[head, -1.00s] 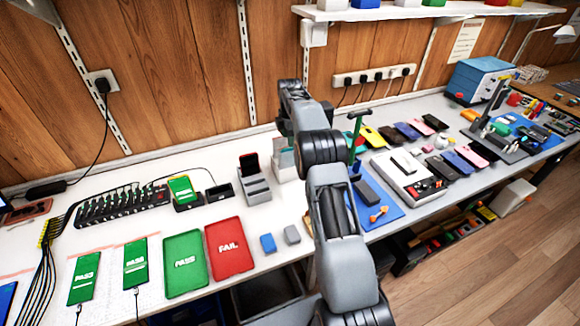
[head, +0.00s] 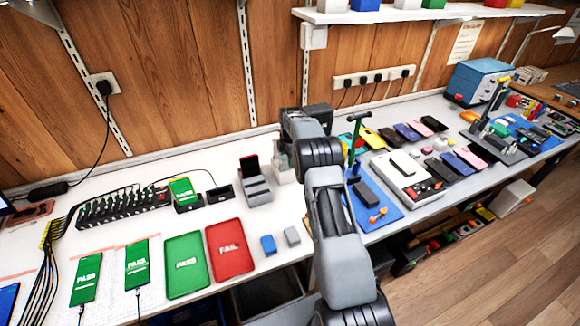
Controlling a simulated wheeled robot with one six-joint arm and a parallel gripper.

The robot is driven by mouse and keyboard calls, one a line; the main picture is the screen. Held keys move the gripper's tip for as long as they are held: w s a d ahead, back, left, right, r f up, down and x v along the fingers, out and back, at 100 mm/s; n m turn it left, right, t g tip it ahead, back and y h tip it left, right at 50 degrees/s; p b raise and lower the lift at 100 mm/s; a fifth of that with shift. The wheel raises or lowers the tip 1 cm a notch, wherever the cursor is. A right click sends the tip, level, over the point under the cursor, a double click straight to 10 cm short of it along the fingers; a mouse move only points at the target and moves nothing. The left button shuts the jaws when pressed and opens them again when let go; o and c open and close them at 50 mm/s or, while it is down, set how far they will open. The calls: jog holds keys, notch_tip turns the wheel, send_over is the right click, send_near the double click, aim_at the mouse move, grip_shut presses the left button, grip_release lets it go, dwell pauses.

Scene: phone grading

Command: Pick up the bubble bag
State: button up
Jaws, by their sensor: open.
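I cannot make out a bubble bag for certain. Two pale, finely dotted sheets (head: 152,268) with pinkish top edges lie at the front left of the bench, each under a green PASS phone (head: 137,264); I cannot tell whether they are bags. My arm rises through the middle of the view and ends near the wall in a dark, blocky wrist part. My gripper's fingers are hidden behind it.
A green PASS tray (head: 186,288) and a red FAIL tray (head: 247,268) lie left of my arm. A blue block (head: 268,244), a grey block (head: 292,235) and a phone stand (head: 256,188) are close by. A blue mat (head: 391,213) lies right of it.

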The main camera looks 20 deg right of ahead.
jog(key=shift+c, duration=0.3)
jog(key=shift+r, duration=0.1)
grip_shut()
